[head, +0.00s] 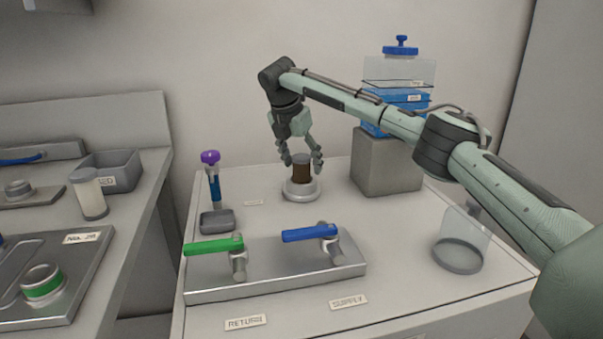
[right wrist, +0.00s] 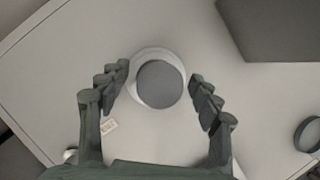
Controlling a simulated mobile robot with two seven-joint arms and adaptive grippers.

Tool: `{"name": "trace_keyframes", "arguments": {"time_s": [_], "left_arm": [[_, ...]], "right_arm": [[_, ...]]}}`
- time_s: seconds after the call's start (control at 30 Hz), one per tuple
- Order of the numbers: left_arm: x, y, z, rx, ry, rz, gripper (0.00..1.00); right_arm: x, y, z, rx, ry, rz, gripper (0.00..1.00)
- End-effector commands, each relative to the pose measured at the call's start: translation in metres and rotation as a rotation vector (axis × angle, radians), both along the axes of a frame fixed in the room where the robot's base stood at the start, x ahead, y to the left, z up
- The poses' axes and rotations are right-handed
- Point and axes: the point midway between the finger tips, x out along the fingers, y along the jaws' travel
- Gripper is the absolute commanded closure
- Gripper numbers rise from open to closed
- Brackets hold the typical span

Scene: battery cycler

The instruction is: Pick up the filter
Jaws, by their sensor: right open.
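In the right wrist view the fingers (right wrist: 159,74) show a gap to the grey top on both sides. My left gripper is out of view.
A metal plate with a green handle (head: 214,245) and a blue handle (head: 310,233) lies in front. A purple-topped tool (head: 213,180) stands left. A clear-walled round holder (head: 459,255) is at right.

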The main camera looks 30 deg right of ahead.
Motion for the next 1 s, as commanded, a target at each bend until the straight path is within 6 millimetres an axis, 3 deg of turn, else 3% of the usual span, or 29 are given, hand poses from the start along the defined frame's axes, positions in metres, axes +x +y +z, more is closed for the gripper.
{"name": "trace_keyframes", "arguments": {"time_s": [0.1, 0.53, 0.83, 1.0], "left_arm": [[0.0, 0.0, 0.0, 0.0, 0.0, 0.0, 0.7], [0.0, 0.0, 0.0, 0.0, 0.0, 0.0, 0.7], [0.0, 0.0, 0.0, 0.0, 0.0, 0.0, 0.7], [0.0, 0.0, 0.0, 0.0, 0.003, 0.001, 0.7]], "right_arm": [[0.0, 0.0, 0.0, 0.0, 0.0, 0.0, 0.36], [0.0, 0.0, 0.0, 0.0, 0.0, 0.0, 0.89], [0.0, 0.0, 0.003, 0.0, -0.001, 0.0, 0.9], [0.001, 0.001, 0.015, 0.0, -0.002, 0.001, 0.9]]}}
